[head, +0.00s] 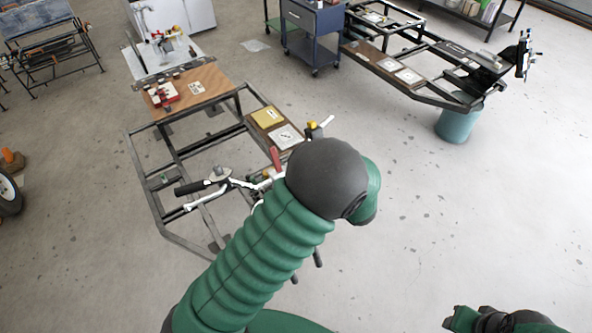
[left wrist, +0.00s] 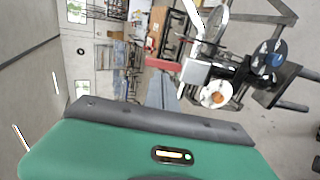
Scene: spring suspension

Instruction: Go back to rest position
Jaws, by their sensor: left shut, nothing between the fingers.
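My left arm (head: 265,245) rises from the bottom in the head view, with a ribbed green sleeve and a rounded dark joint (head: 325,180). Its gripper is hidden behind it. The left wrist view shows a green housing of mine (left wrist: 150,155) with a small light, but no fingers. A green and black part of my right arm (head: 500,320) shows at the bottom right edge of the head view, cut off. I cannot make out its fingers. A dark metal frame (head: 165,215) with bars and handles stands behind my left arm; its metal parts (left wrist: 285,85) show close in the left wrist view.
A wooden board (head: 215,85) with a red item (head: 163,95) lies on the frame's far end. A second frame (head: 440,100) stands at the back right beside a teal bucket (head: 458,122) and a blue cart (head: 313,35). The floor at right is clear.

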